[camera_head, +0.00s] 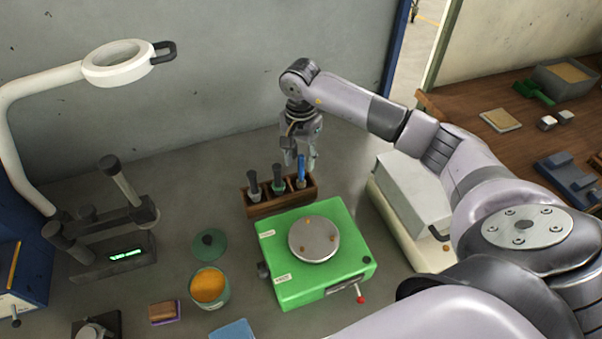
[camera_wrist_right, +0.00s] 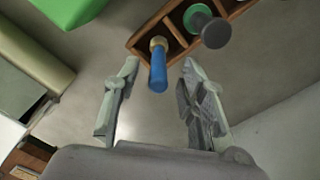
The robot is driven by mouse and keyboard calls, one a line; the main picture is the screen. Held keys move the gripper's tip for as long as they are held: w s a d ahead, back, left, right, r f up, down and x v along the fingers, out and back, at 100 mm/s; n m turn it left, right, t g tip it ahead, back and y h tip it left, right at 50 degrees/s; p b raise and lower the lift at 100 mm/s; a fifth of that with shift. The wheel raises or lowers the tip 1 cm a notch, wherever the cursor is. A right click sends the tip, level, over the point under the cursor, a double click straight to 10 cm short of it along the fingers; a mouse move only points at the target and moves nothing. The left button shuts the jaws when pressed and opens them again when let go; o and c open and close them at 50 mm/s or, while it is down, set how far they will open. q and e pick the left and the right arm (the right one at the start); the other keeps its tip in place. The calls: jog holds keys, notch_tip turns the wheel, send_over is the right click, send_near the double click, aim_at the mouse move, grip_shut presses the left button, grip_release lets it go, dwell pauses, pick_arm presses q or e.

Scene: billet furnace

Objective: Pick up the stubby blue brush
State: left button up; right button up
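The stubby blue brush (camera_head: 301,167) stands upright in the right-hand slot of a wooden holder (camera_head: 262,209). In the wrist view the blue brush (camera_wrist_right: 158,72) has a round blue handle with a brass-coloured collar, and its lower end is hidden in the slot. My right gripper (camera_head: 299,160) points down above the holder, close to the blue brush. In the wrist view its two fingers (camera_wrist_right: 160,68) are spread wide, with the blue handle's end showing between the tips. I see no finger touching the brush. My left gripper is not in view.
Two other brushes, one with a green collar (camera_head: 278,178) and one dark (camera_head: 253,184), stand in the holder. A green machine (camera_head: 350,249) with a round plate is in front. A pale box (camera_head: 412,198) is to the right. An orange-filled jar (camera_head: 209,286) stands front left.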

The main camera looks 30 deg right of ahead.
aim_at(301, 176)
jog(key=f+p, duration=0.2)
jog(key=f, duration=0.1)
jog(key=shift+s+f, duration=0.2)
jog(key=shift+f, duration=0.45)
jog(key=shift+c, duration=0.2)
grip_shut()
